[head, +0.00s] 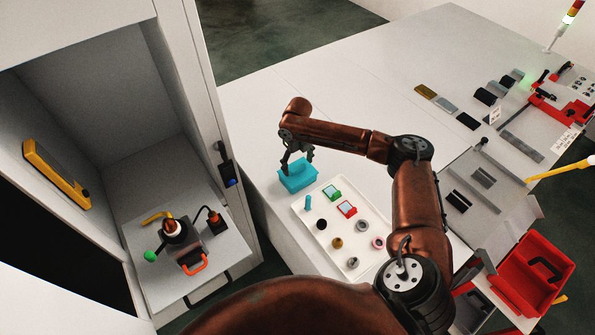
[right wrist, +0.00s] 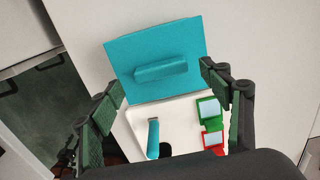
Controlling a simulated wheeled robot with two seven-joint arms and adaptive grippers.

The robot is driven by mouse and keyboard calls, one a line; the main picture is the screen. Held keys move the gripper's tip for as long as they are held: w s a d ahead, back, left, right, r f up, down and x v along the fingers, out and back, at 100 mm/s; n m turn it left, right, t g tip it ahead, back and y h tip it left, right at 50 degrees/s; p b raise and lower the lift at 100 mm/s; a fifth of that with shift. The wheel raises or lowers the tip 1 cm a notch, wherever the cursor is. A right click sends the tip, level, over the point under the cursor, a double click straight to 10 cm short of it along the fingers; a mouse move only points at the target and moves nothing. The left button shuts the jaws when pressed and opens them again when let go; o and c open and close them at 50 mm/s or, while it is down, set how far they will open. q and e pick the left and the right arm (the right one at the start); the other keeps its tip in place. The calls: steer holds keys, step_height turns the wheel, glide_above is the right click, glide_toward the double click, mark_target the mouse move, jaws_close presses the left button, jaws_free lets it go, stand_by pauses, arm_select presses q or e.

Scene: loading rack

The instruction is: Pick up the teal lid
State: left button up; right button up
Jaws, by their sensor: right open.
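The teal lid (head: 297,179) lies at the far end of the white tray on the table, close to the table's left edge. In the right wrist view the lid (right wrist: 188,50) is a flat teal plate with a raised bar handle (right wrist: 160,69) across it. My right gripper (head: 297,169) is just above the lid in the head view. In the right wrist view its two fingers are spread wide and empty, with the lid ahead of the fingertips. I cannot tell whether a finger touches the lid. My left gripper is not in view.
The white tray (head: 298,214) holds a teal cylinder (head: 308,202), green and red framed pieces and several small round parts. An open white cabinet (head: 94,95) stands to the left. A red bin (head: 527,283) is at the lower right. The table beyond the lid is clear.

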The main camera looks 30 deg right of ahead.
mark_target(298, 170)
steer(key=shift+f, duration=1.25)
steer(key=shift+s+d, duration=0.1)
steer(key=c, duration=0.9)
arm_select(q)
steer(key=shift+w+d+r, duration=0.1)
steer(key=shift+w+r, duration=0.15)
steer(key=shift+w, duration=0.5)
arm_select(e)
steer(key=c, duration=0.4)
steer(key=shift+r, duration=0.1)
